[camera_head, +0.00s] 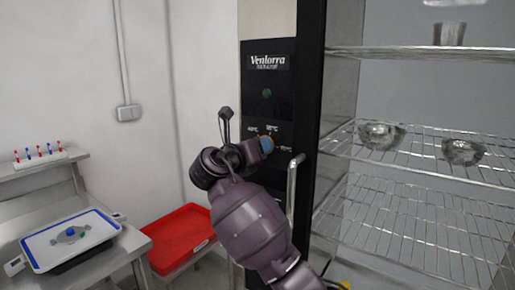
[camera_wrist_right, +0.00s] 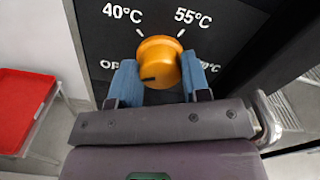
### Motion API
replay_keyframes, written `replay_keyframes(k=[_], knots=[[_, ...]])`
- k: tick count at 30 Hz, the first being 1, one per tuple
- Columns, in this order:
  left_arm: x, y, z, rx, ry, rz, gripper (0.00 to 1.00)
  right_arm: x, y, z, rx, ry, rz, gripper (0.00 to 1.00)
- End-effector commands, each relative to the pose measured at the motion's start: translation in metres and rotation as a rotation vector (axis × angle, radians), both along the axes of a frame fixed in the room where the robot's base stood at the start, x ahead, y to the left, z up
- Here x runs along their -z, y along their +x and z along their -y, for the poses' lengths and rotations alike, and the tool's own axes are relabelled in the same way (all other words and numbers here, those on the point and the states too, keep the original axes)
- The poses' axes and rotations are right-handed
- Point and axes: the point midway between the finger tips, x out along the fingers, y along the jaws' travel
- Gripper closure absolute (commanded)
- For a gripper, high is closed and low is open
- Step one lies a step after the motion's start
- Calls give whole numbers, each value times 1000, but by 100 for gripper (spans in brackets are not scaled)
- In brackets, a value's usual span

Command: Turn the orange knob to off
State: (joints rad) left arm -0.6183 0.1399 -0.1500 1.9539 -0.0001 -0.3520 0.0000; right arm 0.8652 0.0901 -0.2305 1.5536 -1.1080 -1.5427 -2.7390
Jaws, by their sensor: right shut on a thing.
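The orange knob (camera_wrist_right: 158,62) sits on a black panel with temperature marks around it, among them 40°C and 55°C. A dark line on the knob points to the lower left, towards a partly hidden mark that starts with "O". My right gripper (camera_wrist_right: 160,80) has its two blue fingers on either side of the knob and is shut on it. In the head view my right gripper (camera_head: 267,145) is at the panel and hides most of the knob. The panel (camera_head: 268,80) belongs to a tall cabinet marked Venlorra. My left gripper is not in view.
A vertical metal handle (camera_head: 292,190) stands just right of my right gripper. Wire shelves (camera_head: 400,200) with glass bowls are to the right. A red tray (camera_head: 180,238) and a metal table with a white tray (camera_head: 70,240) are at the lower left.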

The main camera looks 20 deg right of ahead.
Motion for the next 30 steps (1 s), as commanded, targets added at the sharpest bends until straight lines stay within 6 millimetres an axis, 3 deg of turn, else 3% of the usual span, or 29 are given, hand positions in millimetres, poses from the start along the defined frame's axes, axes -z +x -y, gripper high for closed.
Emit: replay_keyframes(k=[20, 21, 24, 26, 30], knots=[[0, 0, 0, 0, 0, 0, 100, 1, 0, 0, 2, -39, -52, 80], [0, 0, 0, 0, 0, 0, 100, 1, 0, 0, 2, -39, -52, 52], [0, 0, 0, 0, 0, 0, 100, 1, 0, 0, 2, -38, -51, 37], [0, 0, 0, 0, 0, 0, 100, 1, 0, 0, 1, -39, -51, 31], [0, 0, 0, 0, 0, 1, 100, 0, 0, 0, 0, -38, -50, 31]])
